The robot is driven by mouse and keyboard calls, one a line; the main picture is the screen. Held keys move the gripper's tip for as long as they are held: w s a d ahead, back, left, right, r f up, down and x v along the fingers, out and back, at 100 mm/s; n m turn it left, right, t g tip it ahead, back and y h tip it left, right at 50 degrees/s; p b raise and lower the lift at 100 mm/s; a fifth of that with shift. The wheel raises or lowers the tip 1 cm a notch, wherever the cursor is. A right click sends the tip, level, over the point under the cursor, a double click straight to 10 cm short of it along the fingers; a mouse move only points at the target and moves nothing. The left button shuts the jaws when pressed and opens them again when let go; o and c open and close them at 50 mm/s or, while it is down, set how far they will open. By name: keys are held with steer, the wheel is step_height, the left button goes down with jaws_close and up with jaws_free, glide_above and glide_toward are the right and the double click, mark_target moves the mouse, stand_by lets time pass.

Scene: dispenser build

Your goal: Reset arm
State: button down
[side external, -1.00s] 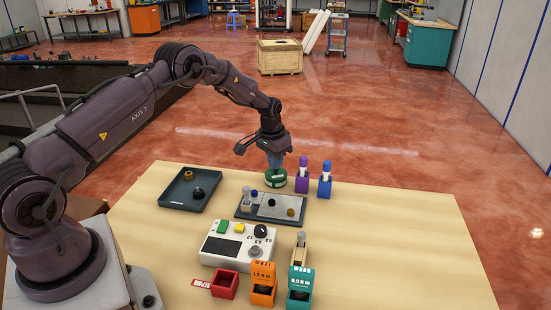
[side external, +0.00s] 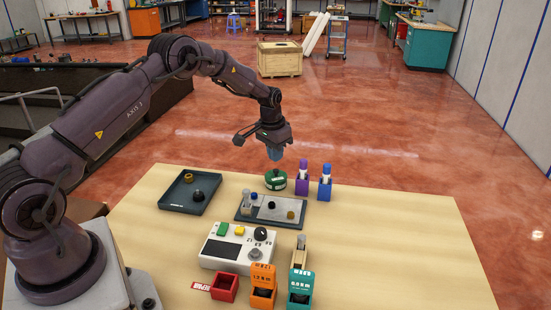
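My gripper (side external: 274,154) hangs pointing down above the far part of the wooden table (side external: 390,240). It is just above a round green container (side external: 276,180), with a gap between them. The container stands upright on the table behind the grey board. The gripper's fingers are too small to show whether they are open or shut. No held object is visible below them.
Purple (side external: 302,178) and blue (side external: 325,181) holders stand right of the container. A dark tray (side external: 170,203), a grey board with small parts (side external: 285,220) and a white control box (side external: 222,262) lie nearer. Red (side external: 224,287), orange (side external: 263,290) and teal (side external: 300,292) bins line the front. The table's right side is clear.

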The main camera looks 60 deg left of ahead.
steer(key=shift+r, duration=1.8)
steer(key=s, duration=0.1)
steer(key=s+d+f, duration=0.1)
steer(key=shift+s+f+n+g, duration=0.3)
steer(key=shift+s+n+g, duration=0.05)
steer(key=shift+n+g, duration=0.05)
steer(key=s+d+r+t, duration=0.1)
steer(key=s+d+r, duration=0.5)
steer(key=s+r, duration=0.2)
steer(key=s+d+r+m+t, duration=0.1)
steer(key=s+d+r+t, duration=0.1)
steer(key=s+d+r, duration=0.4)
steer(key=s+d+r+m+t, duration=0.1)
steer(key=s+d+r+t, duration=0.1)
steer(key=s+d+r, duration=0.4)
steer(key=s+r, duration=0.4)
steer(key=s, duration=0.5)
steer(key=shift+s+d+r, duration=0.2)
steer(key=shift+s+d, duration=0.15)
steer(key=shift+d, duration=0.05)
